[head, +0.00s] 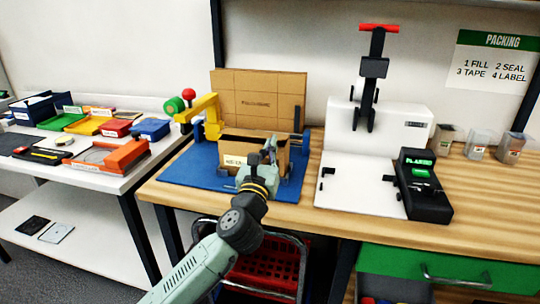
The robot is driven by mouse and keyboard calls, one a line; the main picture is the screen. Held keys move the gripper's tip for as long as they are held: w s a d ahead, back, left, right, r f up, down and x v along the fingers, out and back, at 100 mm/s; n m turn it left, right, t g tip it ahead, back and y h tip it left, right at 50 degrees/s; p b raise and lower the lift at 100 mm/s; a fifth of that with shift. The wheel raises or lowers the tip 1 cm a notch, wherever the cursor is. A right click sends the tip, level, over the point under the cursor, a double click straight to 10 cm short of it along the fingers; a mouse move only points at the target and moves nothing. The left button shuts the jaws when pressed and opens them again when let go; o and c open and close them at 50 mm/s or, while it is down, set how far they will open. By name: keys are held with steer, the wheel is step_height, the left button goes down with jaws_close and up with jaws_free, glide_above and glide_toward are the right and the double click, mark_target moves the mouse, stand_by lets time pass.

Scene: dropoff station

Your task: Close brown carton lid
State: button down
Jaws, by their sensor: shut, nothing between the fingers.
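The brown carton (228,146) sits on a blue mat (180,172) on the wooden bench. Its lid (258,98) stands upright at the back, so the carton is open. A white label shows at the left of its front. My gripper (268,150) is shut and empty, in front of the carton's front wall and near its top edge. My arm comes up from the bottom and hides part of the front. I cannot tell whether the gripper touches the carton.
A yellow tape device (205,115) stands left of the carton. A white press (370,140) with a black lever stands to the right, beside a black box with a green display (421,172). Small containers (477,144) stand at far right. A red basket (268,268) is below the bench.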

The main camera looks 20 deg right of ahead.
steer(key=shift+w+d+r, duration=0.15)
steer(key=shift+w+r, duration=0.05)
steer(key=shift+r, duration=0.85)
steer(key=shift+w+d+r, duration=0.1)
steer(key=shift+w+r, duration=0.1)
steer(key=shift+r, duration=0.35)
stand_by(0.4)
